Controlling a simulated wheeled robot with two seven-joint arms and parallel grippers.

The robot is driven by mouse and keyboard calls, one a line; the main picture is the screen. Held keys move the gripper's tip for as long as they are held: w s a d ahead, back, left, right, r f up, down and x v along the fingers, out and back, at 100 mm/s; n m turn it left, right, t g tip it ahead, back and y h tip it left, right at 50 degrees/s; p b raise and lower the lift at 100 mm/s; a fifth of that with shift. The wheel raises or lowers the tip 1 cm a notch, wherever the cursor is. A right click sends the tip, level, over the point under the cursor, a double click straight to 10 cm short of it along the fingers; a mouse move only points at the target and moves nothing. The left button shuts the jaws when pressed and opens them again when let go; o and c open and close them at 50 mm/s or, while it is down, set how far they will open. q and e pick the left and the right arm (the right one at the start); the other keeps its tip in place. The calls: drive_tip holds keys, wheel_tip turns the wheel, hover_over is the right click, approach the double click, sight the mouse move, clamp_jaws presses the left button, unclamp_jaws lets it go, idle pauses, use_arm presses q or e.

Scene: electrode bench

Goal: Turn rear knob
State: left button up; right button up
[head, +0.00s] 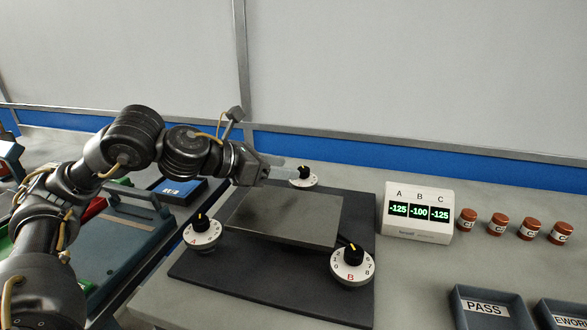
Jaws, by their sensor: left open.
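The rear knob (304,172) is a black knob on a white numbered dial at the back of the dark base (345,302). My left gripper (291,171) is open, with its fingertips right by the rear knob; I cannot tell whether they touch it. The fingers partly hide the left side of the rear dial. Knob A (201,221) is at the front left and knob B (353,255) at the front right of a grey plate (285,218). The display box (420,228) reads A -125, B -100, C -125. My right gripper is not in view.
Several small brown jars (499,224) stand in a row at the right. A PASS tray (487,308) and a second tray (562,314) are at the front right. A grey-green case (110,245) lies left of the base. A wall with a metal rail stands behind.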

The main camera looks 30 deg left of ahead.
use_arm(q)
drive_tip(key=v, duration=0.5)
drive_tip(key=shift+s+a+r, duration=0.1)
drive_tip(key=shift+s+a, duration=0.15)
drive_tip(key=shift+s, duration=0.05)
drive_tip(key=shift+s+a+r, duration=0.1)
drive_tip(key=shift+s+r, duration=0.05)
drive_tip(key=shift+s, duration=0.15)
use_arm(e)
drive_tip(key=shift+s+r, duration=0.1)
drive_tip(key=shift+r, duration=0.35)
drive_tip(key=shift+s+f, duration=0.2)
